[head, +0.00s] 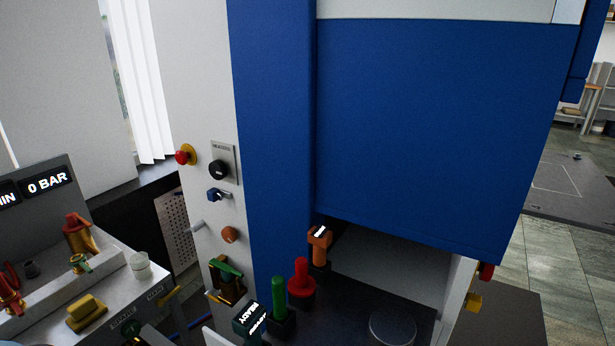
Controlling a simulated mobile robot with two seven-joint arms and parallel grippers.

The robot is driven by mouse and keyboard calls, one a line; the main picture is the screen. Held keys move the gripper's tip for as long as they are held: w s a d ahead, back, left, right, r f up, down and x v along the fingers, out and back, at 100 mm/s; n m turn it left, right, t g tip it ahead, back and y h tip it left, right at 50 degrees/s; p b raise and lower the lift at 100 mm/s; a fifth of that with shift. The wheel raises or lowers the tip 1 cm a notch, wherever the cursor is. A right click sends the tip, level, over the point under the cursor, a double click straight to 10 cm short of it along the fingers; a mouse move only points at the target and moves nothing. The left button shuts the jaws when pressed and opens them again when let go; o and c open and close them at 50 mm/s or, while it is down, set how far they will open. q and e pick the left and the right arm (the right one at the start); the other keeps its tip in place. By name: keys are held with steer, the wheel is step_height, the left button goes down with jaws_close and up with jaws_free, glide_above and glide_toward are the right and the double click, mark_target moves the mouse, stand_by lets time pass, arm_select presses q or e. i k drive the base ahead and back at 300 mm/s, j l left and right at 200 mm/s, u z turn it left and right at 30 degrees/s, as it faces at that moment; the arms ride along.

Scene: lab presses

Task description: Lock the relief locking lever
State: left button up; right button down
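Several levers and knobs are in the head view, and I cannot tell for certain which is the relief locking lever. An orange lever (320,243) with a small lit label stands upright at the back of the dark shelf, under the blue press housing. A red handle (301,279) and a green handle (279,297) stand upright in front of it on dark bases. Neither of my grippers is in view.
The large blue press housing (430,130) fills the middle. The white panel has a red button (182,157) and a black knob (218,169). A grey bench (150,290) with valves stands left. Open tiled floor (560,240) lies right.

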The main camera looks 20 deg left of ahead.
mark_target(193, 229)
steer(key=u, duration=1.6)
steer(key=i+j, duration=1)
steer(key=z, duration=1.6)
